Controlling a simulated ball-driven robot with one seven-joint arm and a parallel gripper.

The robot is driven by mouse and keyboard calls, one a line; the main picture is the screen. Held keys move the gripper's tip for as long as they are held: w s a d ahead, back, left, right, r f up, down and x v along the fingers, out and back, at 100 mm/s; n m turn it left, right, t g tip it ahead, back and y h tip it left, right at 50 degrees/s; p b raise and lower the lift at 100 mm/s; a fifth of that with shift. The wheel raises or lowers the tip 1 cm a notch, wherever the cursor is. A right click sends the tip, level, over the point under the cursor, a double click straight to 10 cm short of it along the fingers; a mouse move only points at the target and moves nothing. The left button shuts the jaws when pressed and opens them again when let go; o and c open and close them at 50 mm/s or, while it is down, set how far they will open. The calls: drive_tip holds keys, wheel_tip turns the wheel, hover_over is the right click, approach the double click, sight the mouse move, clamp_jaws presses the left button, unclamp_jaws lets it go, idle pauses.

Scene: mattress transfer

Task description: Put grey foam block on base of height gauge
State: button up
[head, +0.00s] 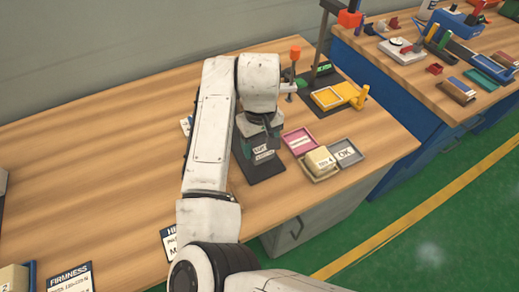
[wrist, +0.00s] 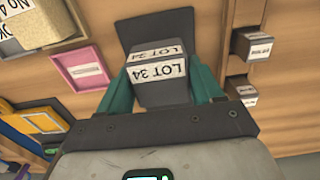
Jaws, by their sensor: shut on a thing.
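The grey foam block (head: 263,154), labelled LOT 34, is between the green fingers of my gripper (head: 262,143). In the wrist view the block (wrist: 161,94) sits between both fingers of my gripper (wrist: 163,88), which is shut on it. A dark flat plate (head: 259,172) lies beneath the block in the head view and also shows behind it in the wrist view (wrist: 143,33). I cannot tell whether the block touches it. A dark upright post (head: 322,40) with an orange-red part (head: 349,19) stands beyond my arm. I cannot tell which plate is the height gauge's base.
Right of my gripper are a pink tray (head: 288,137), a tray with a beige block (head: 321,158) and a grey OK tray (head: 351,142). A yellow fixture (head: 328,98) stands behind them. Two labelled blocks (wrist: 251,46) (wrist: 239,87) show in the wrist view. The left tabletop is mostly clear.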

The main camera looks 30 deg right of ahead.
sight(260, 152)
drive_tip(key=shift+w+f, duration=0.25)
drive_tip(key=shift+f, duration=0.05)
drive_tip(key=shift+d+f, duration=0.1)
drive_tip(key=shift+f, duration=1.5)
drive_tip(key=shift+f, duration=0.15)
drive_tip(key=o, duration=1)
drive_tip(key=shift+o, duration=0.2)
wheel_tip(260, 152, up, 12)
drive_tip(key=shift+r, duration=0.15)
